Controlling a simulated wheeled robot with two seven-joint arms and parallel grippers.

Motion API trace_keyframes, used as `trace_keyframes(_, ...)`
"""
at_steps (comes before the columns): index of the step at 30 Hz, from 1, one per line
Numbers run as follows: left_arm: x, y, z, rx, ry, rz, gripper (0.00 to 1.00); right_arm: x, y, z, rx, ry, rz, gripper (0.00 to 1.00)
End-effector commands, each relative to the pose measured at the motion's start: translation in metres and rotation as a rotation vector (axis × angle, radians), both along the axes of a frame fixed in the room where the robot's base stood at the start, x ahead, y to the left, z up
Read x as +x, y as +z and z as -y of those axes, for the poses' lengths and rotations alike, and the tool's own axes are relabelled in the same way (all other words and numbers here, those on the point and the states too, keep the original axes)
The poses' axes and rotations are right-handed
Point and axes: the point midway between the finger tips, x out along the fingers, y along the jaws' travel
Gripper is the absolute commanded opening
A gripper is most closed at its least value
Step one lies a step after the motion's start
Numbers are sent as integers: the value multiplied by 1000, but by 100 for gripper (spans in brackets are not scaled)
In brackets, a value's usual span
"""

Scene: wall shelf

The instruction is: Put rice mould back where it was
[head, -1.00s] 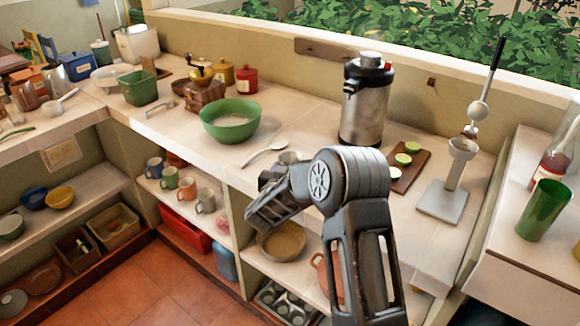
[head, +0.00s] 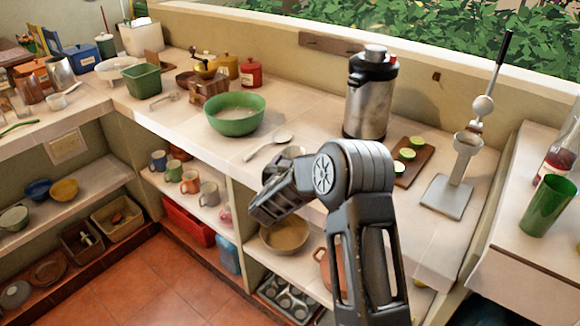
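I cannot pick out a rice mould with certainty. A small pale round rim (head: 293,151) shows on the counter just behind my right wrist; most of it is hidden, so I cannot tell what it is. My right arm comes in from the bottom right, and its gripper (head: 263,209) points left and down in front of the counter's front edge. The wrist covers the fingertips, so I cannot see whether they are apart or hold anything. My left gripper is out of view.
On the counter are a green bowl (head: 235,114), a spoon (head: 269,147), a steel flask (head: 368,100), a board with cut limes (head: 419,160) and a metal press (head: 452,185). Below, shelves hold mugs (head: 190,182), a tan bowl (head: 285,236) and a muffin tin (head: 288,296).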

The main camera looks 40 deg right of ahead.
Motion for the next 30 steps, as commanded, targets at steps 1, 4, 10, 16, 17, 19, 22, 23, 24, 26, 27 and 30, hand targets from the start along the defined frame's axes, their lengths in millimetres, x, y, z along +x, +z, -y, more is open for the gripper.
trace_keyframes(1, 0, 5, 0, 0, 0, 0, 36, 0, 5, 0, 1, 0, 1, 73)
trace_keyframes(4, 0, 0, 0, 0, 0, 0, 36, -6, 4, -9, -1, 2, 1, 73)
trace_keyframes(10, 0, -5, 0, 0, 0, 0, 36, -28, 9, -37, 0, 5, 1, 73)
trace_keyframes(16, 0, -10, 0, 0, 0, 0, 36, -54, 15, -70, 0, 5, 1, 73)
trace_keyframes(17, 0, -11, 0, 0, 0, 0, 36, -58, 16, -73, -1, 4, 2, 73)
trace_keyframes(19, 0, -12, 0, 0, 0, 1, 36, -64, 18, -82, 0, 4, 2, 73)
trace_keyframes(22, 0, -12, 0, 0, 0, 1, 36, -71, 20, -89, -1, 2, 2, 73)
trace_keyframes(23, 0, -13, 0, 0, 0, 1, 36, -72, 20, -91, 0, 2, 2, 73)
trace_keyframes(24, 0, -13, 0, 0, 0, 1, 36, -74, 20, -92, 0, 1, 2, 73)
trace_keyframes(26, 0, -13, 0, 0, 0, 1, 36, -75, 20, -93, -1, 1, 1, 73)
trace_keyframes(27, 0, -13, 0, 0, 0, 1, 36, -75, 20, -93, -1, 1, 1, 73)
trace_keyframes(30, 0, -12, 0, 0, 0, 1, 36, -75, 20, -93, -1, 1, 1, 73)
